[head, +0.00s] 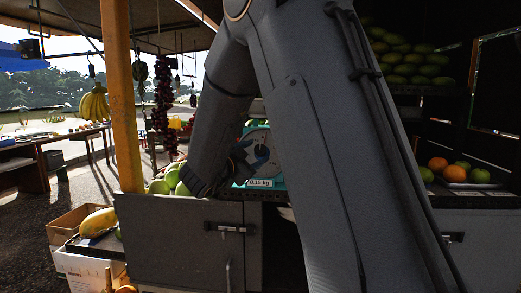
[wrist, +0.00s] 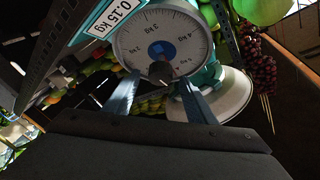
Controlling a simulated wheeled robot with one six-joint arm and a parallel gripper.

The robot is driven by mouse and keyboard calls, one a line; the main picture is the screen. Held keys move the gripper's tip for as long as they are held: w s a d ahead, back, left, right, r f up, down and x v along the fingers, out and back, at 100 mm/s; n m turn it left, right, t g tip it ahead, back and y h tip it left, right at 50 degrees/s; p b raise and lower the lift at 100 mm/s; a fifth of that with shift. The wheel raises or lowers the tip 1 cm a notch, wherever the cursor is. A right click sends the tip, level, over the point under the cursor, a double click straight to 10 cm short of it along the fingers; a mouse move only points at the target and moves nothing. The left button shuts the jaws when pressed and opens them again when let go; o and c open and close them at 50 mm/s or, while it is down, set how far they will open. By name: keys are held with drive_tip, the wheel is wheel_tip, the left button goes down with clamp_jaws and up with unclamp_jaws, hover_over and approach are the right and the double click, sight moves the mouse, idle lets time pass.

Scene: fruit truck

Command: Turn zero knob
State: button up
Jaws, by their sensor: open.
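The teal scale has a round white dial (wrist: 185,25) with a blue centre, and it also shows in the head view (head: 254,137), partly behind my arm. A dark, stubby knob (wrist: 161,71) sticks out at the dial's edge in the wrist view; I take it as the zero knob. My gripper (wrist: 159,88) is open, its two blue-grey fingers on either side of the knob. I cannot tell whether they touch it. In the head view my gripper (head: 238,168) is at the scale's front, dark and partly hidden by my arm.
A label reading 0.15 kg (head: 260,183) is on the scale; a white pan (wrist: 237,98) is beside the dial in the wrist view. Green fruit (head: 160,186) lies left of my gripper on the dark counter (head: 180,225). A yellow post (head: 122,95) stands further left.

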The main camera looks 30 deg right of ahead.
sight(259, 150)
drive_tip(key=shift+p+x, duration=0.55)
drive_tip(key=shift+x, duration=1.6)
drive_tip(key=shift+c, duration=0.2)
drive_tip(key=c, duration=1)
